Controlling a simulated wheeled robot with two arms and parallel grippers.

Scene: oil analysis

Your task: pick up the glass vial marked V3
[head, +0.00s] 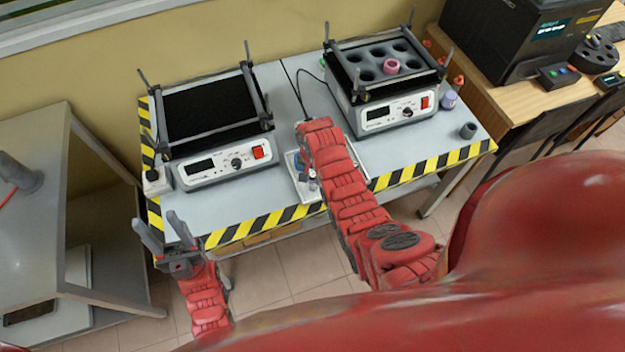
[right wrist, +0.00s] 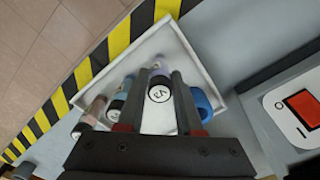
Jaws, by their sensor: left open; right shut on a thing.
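The vial marked V3 (right wrist: 159,93) shows in the right wrist view, its white round top with the label facing the camera and a dark cap and lavender body beyond. My right gripper (right wrist: 161,78) is shut on it, one dark finger on each side. The vial is over the white tray (right wrist: 150,47); I cannot tell whether its base touches the tray. In the head view my right forearm reaches over the tray (head: 291,161) and hides the fingers. My left gripper (head: 165,233) is open and empty, low in front of the table's left front corner.
The tray also holds a pink vial (right wrist: 95,106), a light blue vial (right wrist: 122,92) and a blue round item (right wrist: 203,104) close to the fingers. Two framed devices flank the tray: the left one (head: 222,166) and the right one (head: 398,112), with a holed block on top.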

